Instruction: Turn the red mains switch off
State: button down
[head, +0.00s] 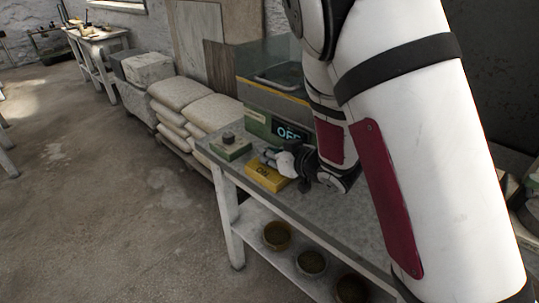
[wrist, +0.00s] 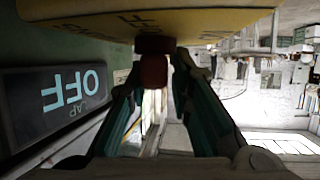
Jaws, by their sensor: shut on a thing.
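The yellow switch box (head: 264,176) sits on the grey workbench, with "ON" lettered on its near side. In the wrist view its yellow face (wrist: 240,20) fills the top, with upside-down "OFF" lettering. The red switch (wrist: 153,72), with a dark collar, sticks out from that face. My gripper (wrist: 158,70) is shut on the red switch, one finger on each side of it. In the head view my gripper (head: 280,160) is at the yellow box and hides the switch. Which position the switch is in I cannot tell.
A green machine (head: 270,100) with a lit "OFF" display (head: 290,131) stands behind. The display also shows in the wrist view (wrist: 60,95). A green box with a dark knob (head: 229,146) sits left on the workbench (head: 330,215). Bowls fill the lower shelf. Floor at left is clear.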

jog(key=shift+w+d+n+g+y, duration=0.25)
jog(key=shift+d+n+g+y, duration=0.15)
jog(key=shift+n+g+y, duration=0.25)
jog(key=shift+n+b, duration=0.3)
jog(key=shift+n, duration=0.05)
jog(key=c, duration=1.6)
grip_release()
jog(key=shift+w, duration=0.1)
jog(key=shift+o, duration=0.2)
jog(key=shift+a, duration=0.15)
jog(key=v, duration=1.2)
jog(key=shift+f, duration=0.1)
